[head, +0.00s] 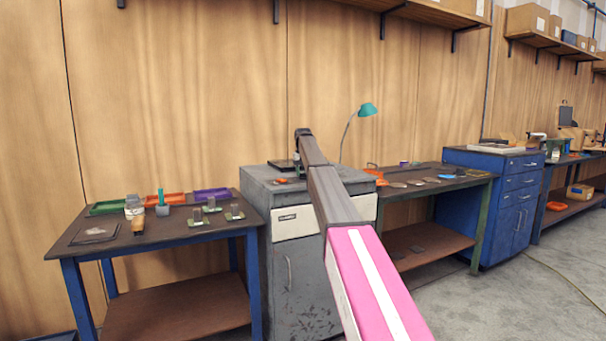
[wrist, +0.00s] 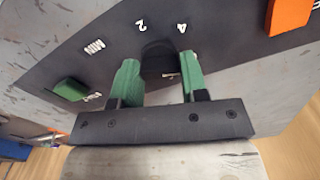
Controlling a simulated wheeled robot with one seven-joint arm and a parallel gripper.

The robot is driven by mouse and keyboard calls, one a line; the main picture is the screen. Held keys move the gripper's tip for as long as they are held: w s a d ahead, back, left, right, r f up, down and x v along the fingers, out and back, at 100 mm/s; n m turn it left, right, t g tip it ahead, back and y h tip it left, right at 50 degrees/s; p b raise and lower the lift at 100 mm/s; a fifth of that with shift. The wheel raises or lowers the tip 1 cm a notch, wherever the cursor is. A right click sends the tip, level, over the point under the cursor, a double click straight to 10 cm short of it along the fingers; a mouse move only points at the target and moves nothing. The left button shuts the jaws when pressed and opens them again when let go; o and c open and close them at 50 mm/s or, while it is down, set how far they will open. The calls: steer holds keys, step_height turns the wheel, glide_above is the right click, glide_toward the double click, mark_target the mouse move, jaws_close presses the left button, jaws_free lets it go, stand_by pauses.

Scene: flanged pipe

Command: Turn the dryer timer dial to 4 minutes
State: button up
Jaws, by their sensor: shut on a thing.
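In the wrist view, the black timer dial (wrist: 160,57) sits on a dark panel (wrist: 115,62) between the two green fingertips of my gripper (wrist: 161,80). The fingers are shut on the dial, one on each side. White marks "2" and "4" show just beyond the dial, and "MIN" is to the left. Where the dial points is not clear; a small pale mark shows on its near side. In the head view, my arm reaches to the top of a grey cabinet (head: 300,275), and the dial is too small or hidden there.
A green block-shaped button (wrist: 70,90) is left on the panel and an orange one (wrist: 288,15) is at the upper right. In the head view, a table with trays (head: 160,225) stands left, a bench (head: 440,183) right, and a teal lamp (head: 367,109) behind.

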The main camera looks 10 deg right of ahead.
steer(key=n, duration=0.4)
steer(key=shift+n, duration=2.6)
steer(key=o, duration=0.9)
steer(key=shift+r, duration=0.15)
step_height(320, 180, up, 11)
steer(key=shift+f, duration=0.2)
